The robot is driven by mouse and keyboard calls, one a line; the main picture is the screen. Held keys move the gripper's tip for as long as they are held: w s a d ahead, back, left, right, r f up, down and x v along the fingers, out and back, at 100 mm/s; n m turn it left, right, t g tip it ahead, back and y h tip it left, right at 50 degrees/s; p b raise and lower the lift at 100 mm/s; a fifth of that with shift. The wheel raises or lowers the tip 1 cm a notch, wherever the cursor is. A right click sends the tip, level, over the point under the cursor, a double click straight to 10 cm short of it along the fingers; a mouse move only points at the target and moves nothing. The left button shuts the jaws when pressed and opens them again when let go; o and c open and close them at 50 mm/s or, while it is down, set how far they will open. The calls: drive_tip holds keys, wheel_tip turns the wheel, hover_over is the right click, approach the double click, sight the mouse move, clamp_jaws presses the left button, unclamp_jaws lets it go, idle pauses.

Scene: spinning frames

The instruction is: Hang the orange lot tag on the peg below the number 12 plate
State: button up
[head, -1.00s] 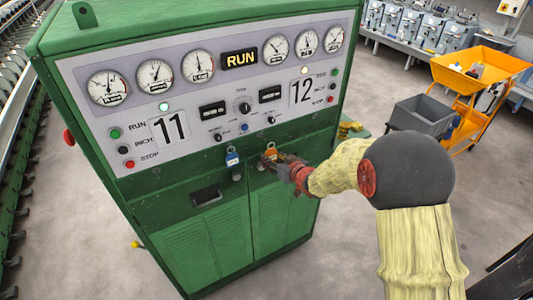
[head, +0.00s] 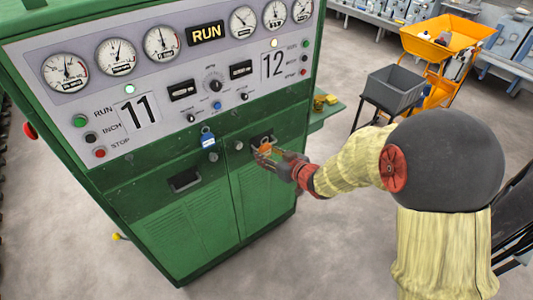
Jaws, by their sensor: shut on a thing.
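The orange lot tag (head: 264,149) is in the jaws of my gripper (head: 273,157), in front of the green cabinet's right door. My gripper is shut on it and partly covers it. The number 12 plate (head: 273,65) is on the grey panel, above the tag. I cannot make out the peg below that plate, nor whether the tag touches anything behind it. A blue tag (head: 208,141) hangs on the cabinet front to the left, below the panel.
The green cabinet (head: 225,215) has the number 11 plate (head: 136,110), gauges and knobs. Dark recessed handles (head: 185,180) and small round knobs (head: 239,145) are on its doors.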

drive_tip(key=shift+r, duration=0.2)
drive_tip(key=shift+r+p, duration=0.6)
drive_tip(key=shift+r, duration=0.05)
drive_tip(key=s+d+p, duration=0.1)
drive_tip(key=s+d, duration=0.3)
drive_tip(key=s, duration=0.2)
idle(0.6)
drive_tip(key=shift+s+d, duration=0.1)
idle(0.7)
